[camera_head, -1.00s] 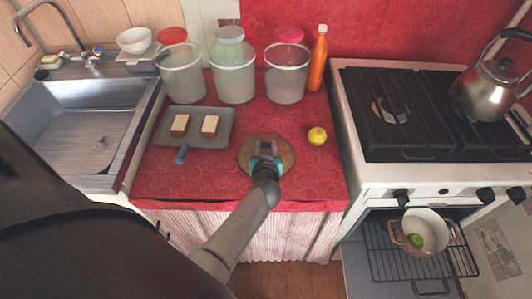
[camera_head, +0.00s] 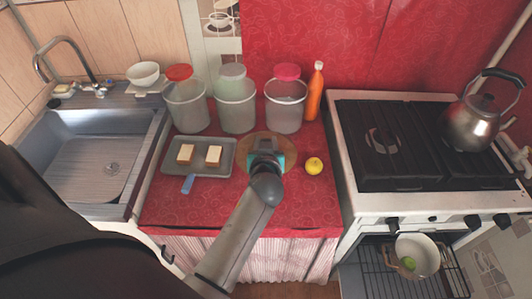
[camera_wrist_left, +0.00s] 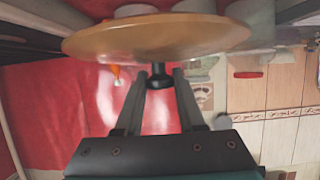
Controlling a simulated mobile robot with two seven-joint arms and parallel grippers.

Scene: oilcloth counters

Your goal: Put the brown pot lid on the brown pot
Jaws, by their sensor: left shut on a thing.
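The brown pot lid (camera_head: 245,152) is a round disc held up over the red counter. My left gripper (camera_head: 265,157) is shut on the knob of the lid and hides part of it in the head view. In the left wrist view the lid (camera_wrist_left: 155,38) spans above the fingers (camera_wrist_left: 158,80), which close on its dark knob. My right gripper is not in view.
A grey tray (camera_head: 225,171) with two bread-like pieces, several lidded jars (camera_head: 236,110), an orange bottle (camera_head: 315,92) and a yellow fruit (camera_head: 314,165) are on the counter. The stove (camera_head: 400,207) with a kettle (camera_head: 470,124) stands right, above the pulled-out oven rack (camera_head: 378,279).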

